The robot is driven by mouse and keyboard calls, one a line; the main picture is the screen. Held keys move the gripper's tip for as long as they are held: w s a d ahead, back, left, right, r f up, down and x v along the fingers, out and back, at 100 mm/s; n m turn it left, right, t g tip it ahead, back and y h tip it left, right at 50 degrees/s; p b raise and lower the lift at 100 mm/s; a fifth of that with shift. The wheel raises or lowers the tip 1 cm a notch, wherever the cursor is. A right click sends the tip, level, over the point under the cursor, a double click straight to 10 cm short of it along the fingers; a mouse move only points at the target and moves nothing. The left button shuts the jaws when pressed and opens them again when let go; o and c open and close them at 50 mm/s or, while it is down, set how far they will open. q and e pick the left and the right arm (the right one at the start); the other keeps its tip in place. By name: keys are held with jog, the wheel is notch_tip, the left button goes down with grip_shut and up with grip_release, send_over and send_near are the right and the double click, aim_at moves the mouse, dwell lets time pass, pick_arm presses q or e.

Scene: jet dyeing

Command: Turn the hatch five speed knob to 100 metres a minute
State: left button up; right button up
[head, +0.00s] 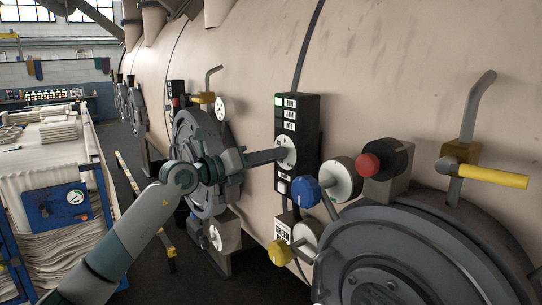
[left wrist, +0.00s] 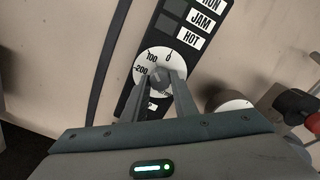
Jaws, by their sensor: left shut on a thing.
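A black panel (head: 297,112) on the beige vessel wall carries lamp labels RUN, JAM and HOT and a white speed dial (head: 291,144). In the left wrist view the dial (left wrist: 142,67) shows the marks 0, 100 and 200, with a small grey knob (left wrist: 158,75) at its centre. My left gripper (head: 279,156) reaches in from the left and faces the panel. Its two fingers (left wrist: 160,84) are shut on the knob, one on each side. The fingers cover the lower part of the dial, and I cannot read where the knob points. My right gripper is not in view.
A large round hatch (head: 420,265) fills the lower right, below a yellow-handled valve (head: 490,175). A fabric cart (head: 60,210) stands left.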

pick_arm(q)
jog(key=shift+r, duration=0.15)
jog(key=o, duration=1)
jog(key=shift+o, duration=0.2)
jog(key=shift+a, duration=0.1)
pick_arm(e)
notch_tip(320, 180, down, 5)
jog(key=b, duration=0.5)
pick_arm(q)
jog(key=b+v, duration=0.1)
jog(key=v, duration=1.6)
jog(key=shift+b, duration=0.4)
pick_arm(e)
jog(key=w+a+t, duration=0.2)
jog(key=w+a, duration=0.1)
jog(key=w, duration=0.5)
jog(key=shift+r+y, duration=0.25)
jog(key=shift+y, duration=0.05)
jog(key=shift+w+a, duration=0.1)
